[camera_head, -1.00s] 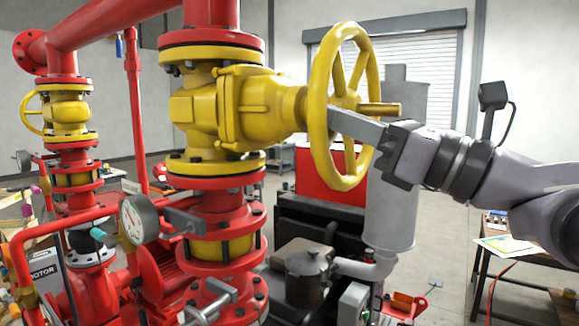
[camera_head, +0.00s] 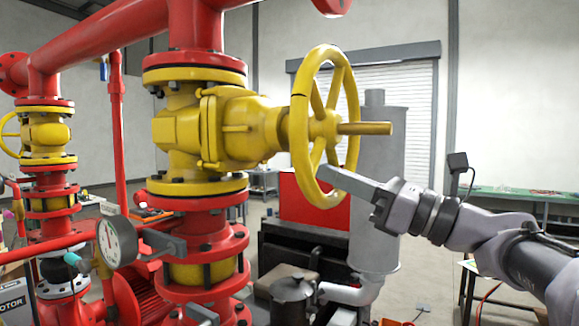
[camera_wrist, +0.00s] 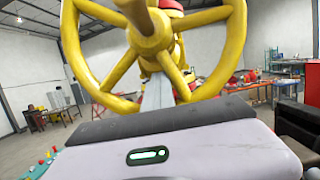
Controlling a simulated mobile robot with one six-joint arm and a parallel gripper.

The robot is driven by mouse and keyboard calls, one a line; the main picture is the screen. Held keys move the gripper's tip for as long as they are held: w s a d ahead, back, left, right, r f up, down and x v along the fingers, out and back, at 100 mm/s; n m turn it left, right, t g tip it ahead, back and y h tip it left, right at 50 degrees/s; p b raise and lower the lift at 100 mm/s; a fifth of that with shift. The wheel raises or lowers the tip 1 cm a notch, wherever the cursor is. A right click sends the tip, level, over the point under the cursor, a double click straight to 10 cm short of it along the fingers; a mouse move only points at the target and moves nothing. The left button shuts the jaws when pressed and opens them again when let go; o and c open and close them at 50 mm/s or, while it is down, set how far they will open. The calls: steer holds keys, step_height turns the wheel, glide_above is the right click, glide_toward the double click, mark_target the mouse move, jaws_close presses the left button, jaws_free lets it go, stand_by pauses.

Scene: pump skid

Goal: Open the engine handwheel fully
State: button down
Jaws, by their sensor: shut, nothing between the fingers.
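The yellow handwheel (camera_head: 301,128) stands upright on the right end of the large yellow valve (camera_head: 182,130), with its stem (camera_head: 365,129) pointing right. My gripper (camera_head: 325,174) is shut, its fingers reaching to the lower part of the wheel. The fingertips overlap the wheel's lower opening, between the rim and a spoke; I cannot tell if they touch. In the wrist view the handwheel (camera_wrist: 91,82) fills the upper middle, and the pale fingers (camera_wrist: 157,90) run in among its spokes below the hub.
A pressure gauge (camera_head: 116,242) and red flanged pipes (camera_head: 119,28) stand left of the valve. A grey cylinder tank (camera_head: 377,220) and a red box (camera_head: 312,202) are behind the wheel. A green-topped table (camera_head: 520,194) stands at the right.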

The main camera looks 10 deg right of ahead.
steer(key=shift+w+d+r+p, duration=0.2)
steer(key=shift+w+d+p, duration=0.3)
steer(key=shift+w, duration=0.25)
steer(key=shift+d+f, duration=0.15)
steer(key=shift+d+f+b, duration=0.2)
steer(key=shift+b, duration=0.25)
steer(key=b+v, duration=0.4)
steer(key=v, duration=0.4)
steer(key=shift+s, duration=0.45)
